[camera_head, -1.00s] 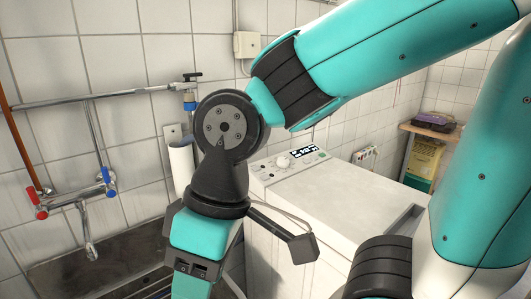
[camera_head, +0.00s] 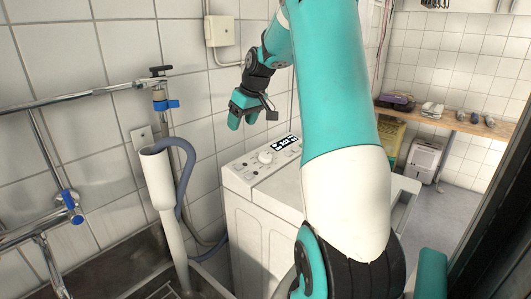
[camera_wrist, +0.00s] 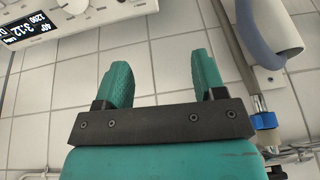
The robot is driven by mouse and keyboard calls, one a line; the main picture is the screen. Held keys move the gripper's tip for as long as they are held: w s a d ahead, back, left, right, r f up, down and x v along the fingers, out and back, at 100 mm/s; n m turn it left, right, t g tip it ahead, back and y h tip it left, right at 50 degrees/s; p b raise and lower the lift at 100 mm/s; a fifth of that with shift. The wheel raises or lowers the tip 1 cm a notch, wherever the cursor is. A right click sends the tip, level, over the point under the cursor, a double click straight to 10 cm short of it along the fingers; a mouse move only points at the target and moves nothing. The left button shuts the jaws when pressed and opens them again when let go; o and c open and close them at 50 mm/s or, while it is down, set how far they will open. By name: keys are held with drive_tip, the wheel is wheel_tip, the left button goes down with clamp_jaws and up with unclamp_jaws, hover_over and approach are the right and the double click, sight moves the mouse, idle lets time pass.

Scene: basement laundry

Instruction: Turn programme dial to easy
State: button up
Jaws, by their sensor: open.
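The white programme dial (camera_head: 265,157) sits on the control panel of a white washing machine (camera_head: 258,215), left of a lit display (camera_head: 285,143). In the wrist view the dial (camera_wrist: 72,4) is cut off by the top edge, beside the display (camera_wrist: 27,29). Its pointer position and the programme labels are too small to read. My gripper (camera_head: 243,120) is above and slightly left of the panel, near the tiled wall, apart from the dial. In the wrist view its two teal fingers (camera_wrist: 162,65) are spread with nothing between them.
A grey drain hose in a white standpipe (camera_head: 158,180) and a tap with a blue handle (camera_head: 165,104) stand left of the machine. A sink (camera_head: 105,275) lies at lower left. A wooden shelf (camera_head: 455,124) is at the right. The air above the panel is free.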

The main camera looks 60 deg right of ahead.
drive_tip(key=m+h, duration=0.1)
drive_tip(key=m, duration=0.1)
approach(266, 155)
drive_tip(key=p+x, duration=0.3)
drive_tip(key=x, duration=0.6)
drive_tip(key=shift+w+f, duration=0.1)
drive_tip(key=shift+w, duration=0.1)
drive_tip(key=c, duration=0.6)
